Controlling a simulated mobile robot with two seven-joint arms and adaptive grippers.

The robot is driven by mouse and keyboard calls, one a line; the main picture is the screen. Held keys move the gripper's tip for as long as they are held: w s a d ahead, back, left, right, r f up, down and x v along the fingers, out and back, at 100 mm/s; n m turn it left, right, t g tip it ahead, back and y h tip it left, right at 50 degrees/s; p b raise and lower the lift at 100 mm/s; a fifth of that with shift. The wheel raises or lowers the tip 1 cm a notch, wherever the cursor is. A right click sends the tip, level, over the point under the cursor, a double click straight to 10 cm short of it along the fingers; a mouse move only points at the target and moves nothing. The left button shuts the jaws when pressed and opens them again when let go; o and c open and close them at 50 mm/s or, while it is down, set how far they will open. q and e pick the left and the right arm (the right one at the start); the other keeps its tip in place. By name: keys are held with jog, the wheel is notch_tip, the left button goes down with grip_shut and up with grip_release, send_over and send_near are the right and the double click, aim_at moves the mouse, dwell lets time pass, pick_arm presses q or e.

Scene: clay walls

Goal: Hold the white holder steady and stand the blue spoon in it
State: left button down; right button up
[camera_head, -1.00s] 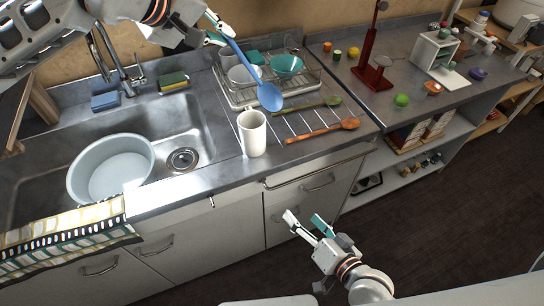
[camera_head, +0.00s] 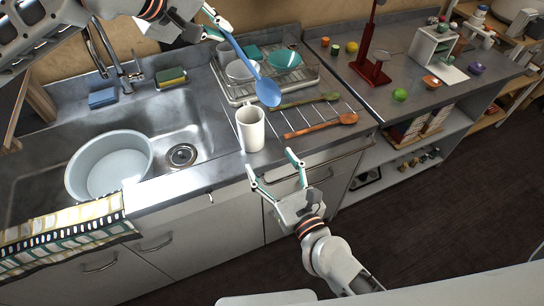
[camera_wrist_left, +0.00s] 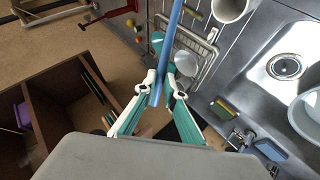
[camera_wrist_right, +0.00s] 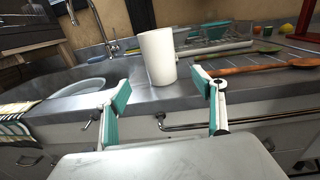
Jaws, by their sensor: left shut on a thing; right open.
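The white holder (camera_head: 250,130) stands upright on the drainer part of the counter, right of the sink. It also shows in the right wrist view (camera_wrist_right: 157,57) and at the top of the left wrist view (camera_wrist_left: 230,8). My left gripper (camera_head: 217,30) is shut on the handle of the blue spoon (camera_head: 262,88), whose bowl hangs down above and right of the holder. The spoon's handle also shows between the left fingers (camera_wrist_left: 164,60). My right gripper (camera_head: 270,166) is open and empty in front of the counter edge, its fingers pointing at the holder without touching it.
A green spoon (camera_head: 305,101) and a wooden spoon (camera_head: 322,125) lie right of the holder. A dish rack (camera_head: 240,97) with bowls stands behind. The sink with a grey basin (camera_head: 108,165) is at left. A red stand (camera_head: 368,50) is farther right.

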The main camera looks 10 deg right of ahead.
aim_at(257, 141)
jog(key=x, duration=1.2)
jog(key=shift+s, duration=0.1)
jog(key=c, duration=1.5)
